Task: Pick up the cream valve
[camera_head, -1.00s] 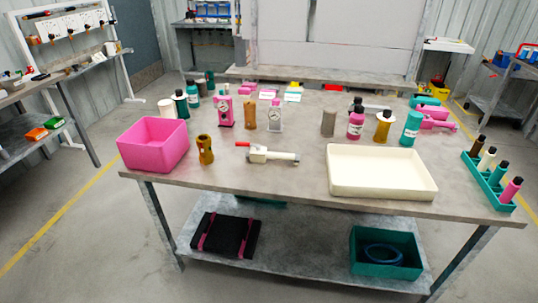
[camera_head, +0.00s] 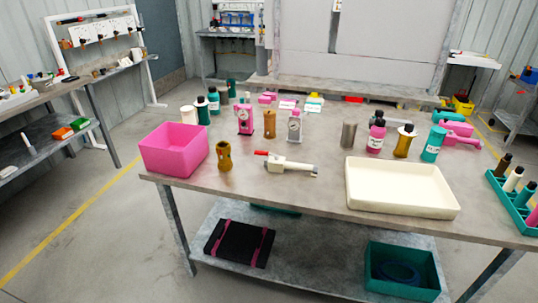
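The cream valve (camera_head: 290,168) lies on the grey workbench, near the middle of its front part. It has a cream body with a red handle at its left end and a grey tip at its right end. It lies between a brown-gold fitting on its left and a cream tray on its right, apart from both. Nothing covers it. Neither of my grippers shows in the head view.
The workbench (camera_head: 320,200) carries a pink bin (camera_head: 174,150), the brown-gold fitting (camera_head: 224,157), the cream tray (camera_head: 400,207) and a teal rack (camera_head: 512,207). Bottles and gauges stand behind. A lower shelf holds a black case (camera_head: 238,244) and a teal bin (camera_head: 400,270).

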